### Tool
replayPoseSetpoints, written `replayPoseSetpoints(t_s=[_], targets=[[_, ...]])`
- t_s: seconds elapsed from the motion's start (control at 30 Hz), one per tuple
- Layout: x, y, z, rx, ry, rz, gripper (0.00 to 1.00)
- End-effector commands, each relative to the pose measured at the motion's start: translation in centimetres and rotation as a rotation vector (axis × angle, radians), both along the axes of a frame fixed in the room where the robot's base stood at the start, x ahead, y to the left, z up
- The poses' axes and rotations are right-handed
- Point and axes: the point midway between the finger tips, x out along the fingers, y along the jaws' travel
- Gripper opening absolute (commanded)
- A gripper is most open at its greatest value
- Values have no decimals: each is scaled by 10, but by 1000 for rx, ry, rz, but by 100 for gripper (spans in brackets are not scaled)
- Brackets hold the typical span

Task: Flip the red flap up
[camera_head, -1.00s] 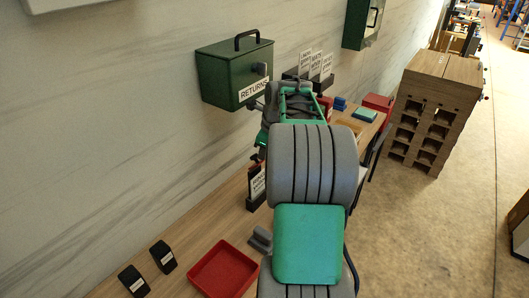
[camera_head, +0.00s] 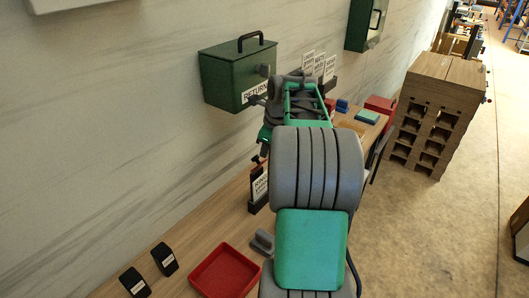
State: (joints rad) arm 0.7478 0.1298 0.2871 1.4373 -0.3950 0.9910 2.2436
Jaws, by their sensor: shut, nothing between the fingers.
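I cannot make out a red flap for certain. A small red part (camera_head: 329,104) shows just right of my wrist, mostly hidden by my arm, and I cannot tell what it belongs to. My gripper (camera_head: 257,100) is shut and empty. Only a small dark tip shows left of my wrist, in front of the lower front of the green RETURNS box (camera_head: 226,80). I cannot tell whether the tip touches the box. My arm hides most of the bench around it.
A red tray (camera_head: 247,264), two black labelled stands and a grey block (camera_head: 262,243) lie on the wooden bench. A black sign holder (camera_head: 258,193) stands near the wall. A red box (camera_head: 380,104) and a teal block (camera_head: 367,116) lie beyond. Brown shelving stands right.

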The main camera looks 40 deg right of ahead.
Motion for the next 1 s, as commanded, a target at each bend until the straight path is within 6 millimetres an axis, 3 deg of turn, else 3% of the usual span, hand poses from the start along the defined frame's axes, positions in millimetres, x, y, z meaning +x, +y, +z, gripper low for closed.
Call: replayPoseSetpoints(t_s=[0.27, 0.43, 0.77, 0.87, 1.0], targets=[[-17, 0, 50, -3, -4, 1, 0], [-22, 1, 64, -1, -1, 1, 0], [-24, 0, 63, 0, -1, -3, 0], [-36, -16, 50, 0, -1, -40, 0], [-82, -66, 24, -17, -14, -171, 0]])
